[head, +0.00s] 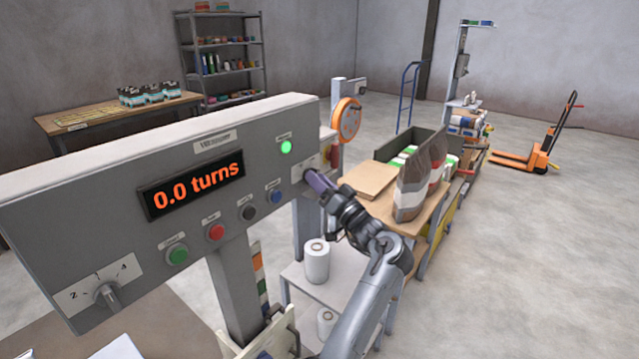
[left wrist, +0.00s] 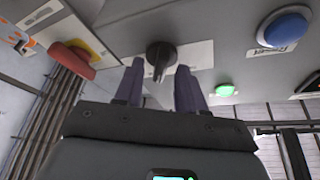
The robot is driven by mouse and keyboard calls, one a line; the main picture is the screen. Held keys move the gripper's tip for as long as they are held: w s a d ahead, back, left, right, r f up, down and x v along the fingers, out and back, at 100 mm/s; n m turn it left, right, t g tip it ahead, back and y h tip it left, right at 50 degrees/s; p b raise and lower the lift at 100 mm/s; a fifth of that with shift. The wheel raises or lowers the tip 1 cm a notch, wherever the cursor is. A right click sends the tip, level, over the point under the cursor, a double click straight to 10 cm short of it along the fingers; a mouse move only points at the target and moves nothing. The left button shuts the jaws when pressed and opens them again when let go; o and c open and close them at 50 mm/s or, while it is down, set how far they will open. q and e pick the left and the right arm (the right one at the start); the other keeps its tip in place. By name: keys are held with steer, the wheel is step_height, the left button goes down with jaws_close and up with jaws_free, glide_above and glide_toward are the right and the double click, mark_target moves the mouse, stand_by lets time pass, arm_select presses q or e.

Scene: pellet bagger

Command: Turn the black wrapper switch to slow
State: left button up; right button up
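The black wrapper switch (left wrist: 161,54) is a round knob with a ridge on a pale label plate, in the left wrist view. The plate (head: 301,168) shows at the right end of the grey control panel (head: 110,190) in the head view, where my gripper hides the knob. My left gripper (head: 316,182) is at the panel face there. Its two purple fingers are apart in the left wrist view (left wrist: 159,72), with the switch showing between and just beyond their tips. I cannot tell whether they touch it. The switch's setting is not readable. My right gripper is not in view.
The panel has a display (head: 195,185) reading "0.0 turns", a lit green lamp (head: 286,147), blue (head: 275,190) and red (head: 215,231) buttons, and a grey selector (head: 107,294). A white roll (head: 316,262) stands below.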

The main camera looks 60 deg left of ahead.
arm_select(q)
steer(key=shift+c, duration=0.3)
jaws_close()
steer(key=shift+f, duration=0.1)
steer(key=shift+w+a+n+g+h+b, duration=0.1)
steer(key=shift+n+g+h+b, duration=0.45)
steer(key=shift+n+g+b, duration=1.4)
steer(key=shift+w+d+n+g+h+b, duration=0.1)
steer(key=shift+n+g+h+b, duration=0.55)
steer(key=shift+n+b, duration=2.35)
steer(key=shift+w+a+n+g+h+b, duration=0.1)
steer(key=shift+n+g+h+b, duration=0.3)
steer(key=shift+n+g+b, duration=2.15)
steer(key=n+t+p, duration=0.2)
steer(key=shift+n, duration=0.4)
steer(key=shift+o, duration=0.3)
jaws_free()
